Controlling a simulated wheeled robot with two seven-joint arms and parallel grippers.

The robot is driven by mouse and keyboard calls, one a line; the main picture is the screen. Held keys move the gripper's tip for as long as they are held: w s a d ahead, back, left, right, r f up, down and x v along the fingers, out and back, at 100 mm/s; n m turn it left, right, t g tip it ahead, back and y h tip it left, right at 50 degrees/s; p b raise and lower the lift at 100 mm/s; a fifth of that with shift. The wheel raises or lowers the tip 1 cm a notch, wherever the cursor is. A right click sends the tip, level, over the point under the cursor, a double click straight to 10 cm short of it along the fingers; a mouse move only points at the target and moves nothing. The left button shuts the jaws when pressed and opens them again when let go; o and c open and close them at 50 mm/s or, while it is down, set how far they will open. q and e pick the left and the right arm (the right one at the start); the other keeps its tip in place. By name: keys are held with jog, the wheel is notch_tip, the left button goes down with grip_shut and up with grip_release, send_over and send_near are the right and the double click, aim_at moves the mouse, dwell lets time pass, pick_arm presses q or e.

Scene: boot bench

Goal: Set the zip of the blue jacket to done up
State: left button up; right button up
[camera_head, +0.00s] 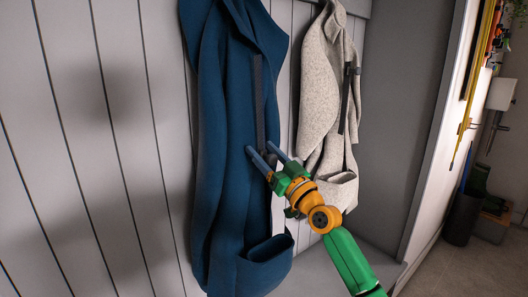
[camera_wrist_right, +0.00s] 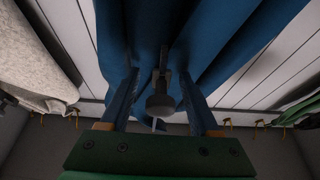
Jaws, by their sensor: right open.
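The blue jacket (camera_head: 225,150) hangs against the panelled wall and fills the upper middle of the wrist view (camera_wrist_right: 225,40). A dark zip strip (camera_head: 259,100) runs down its front to about my right gripper's height. My right gripper (camera_head: 261,149) is open at the jacket's front, near the strip's lower end. In the wrist view a dark grey zip pull (camera_wrist_right: 160,104) shows between the two fingers of my right gripper (camera_wrist_right: 158,80), with a gap on each side. A pale strip (camera_head: 278,205) hangs below the gripper. My left gripper is out of view.
A light grey speckled jacket (camera_head: 320,95) with its own dark strip hangs just right of the blue one. A grey side panel (camera_head: 400,120) stands further right. The wall (camera_head: 90,150) to the left is bare.

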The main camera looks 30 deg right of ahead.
jog(key=shift+s, duration=0.15)
grip_shut()
dwell(1.3)
